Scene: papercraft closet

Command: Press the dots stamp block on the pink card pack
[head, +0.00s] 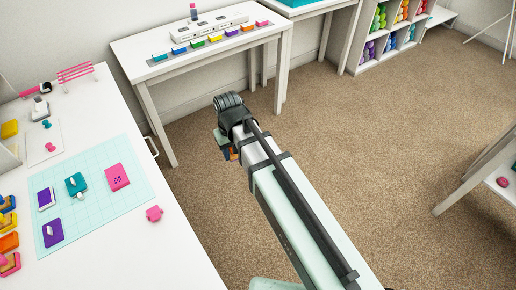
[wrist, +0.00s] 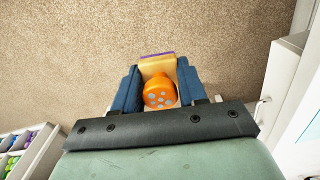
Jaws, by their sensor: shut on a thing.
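My gripper (head: 229,145) is out over the carpet, right of the white craft table. In the wrist view my gripper (wrist: 159,88) is shut on the dots stamp block (wrist: 159,92). The block has an orange knob with pale dots, a wooden body and a purple edge at its far end. Only a small orange part of the block (head: 234,154) shows in the head view. The pink card pack (head: 117,177) lies on the pale blue grid mat (head: 98,208), with small dark marks on its top. My gripper is apart from it, to its right.
On the mat lie a teal pack (head: 76,185) with a pale thing on it and two purple packs (head: 45,198). A small pink item (head: 154,213) sits by the table's front edge. Several coloured blocks line the left edge. Another white table (head: 140,46) stands behind.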

